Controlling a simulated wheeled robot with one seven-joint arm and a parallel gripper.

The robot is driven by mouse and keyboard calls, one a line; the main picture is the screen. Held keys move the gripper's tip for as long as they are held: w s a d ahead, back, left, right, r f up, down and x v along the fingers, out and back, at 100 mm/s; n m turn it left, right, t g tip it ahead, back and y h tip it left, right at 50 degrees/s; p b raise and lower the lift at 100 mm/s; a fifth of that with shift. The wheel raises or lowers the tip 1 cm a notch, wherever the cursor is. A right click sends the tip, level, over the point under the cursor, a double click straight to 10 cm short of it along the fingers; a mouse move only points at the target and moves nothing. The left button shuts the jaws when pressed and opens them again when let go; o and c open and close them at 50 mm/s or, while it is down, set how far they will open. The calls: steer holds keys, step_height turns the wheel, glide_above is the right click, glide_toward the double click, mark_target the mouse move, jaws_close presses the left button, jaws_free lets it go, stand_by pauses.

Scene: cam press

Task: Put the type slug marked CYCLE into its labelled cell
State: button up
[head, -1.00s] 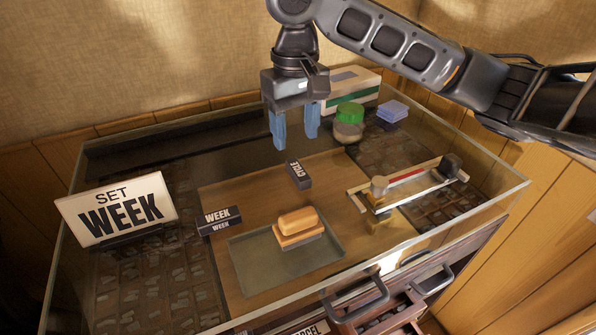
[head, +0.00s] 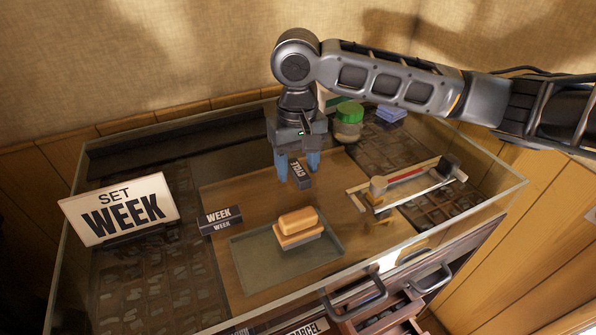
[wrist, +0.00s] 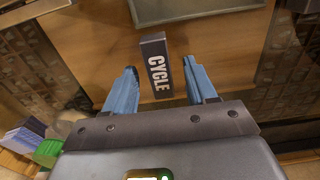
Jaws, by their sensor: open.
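The dark slug marked CYCLE (head: 301,175) lies on the brown board (head: 225,188) of the glass-topped case. It also shows in the wrist view (wrist: 156,72), its white lettering facing up. My gripper (head: 298,178) is open, with its blue fingers pointing down at the slug. In the wrist view the slug lies between the two fingers, with a gap on each side; I cannot tell how far above the board the fingertips are. A second dark slug marked WEEK (head: 220,219) lies on the left of the board. No cell label reading CYCLE is legible.
A sign (head: 120,208) reads SET WEEK. A grey tray (head: 252,268) holds a tan-topped block (head: 298,221). A metal composing stick (head: 411,184) lies to the right. A green-lidded jar (head: 349,120) stands behind. Open drawers (head: 375,312) with handles are at the front; one label reads PARCEL.

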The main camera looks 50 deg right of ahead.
jaws_close()
stand_by(0.4)
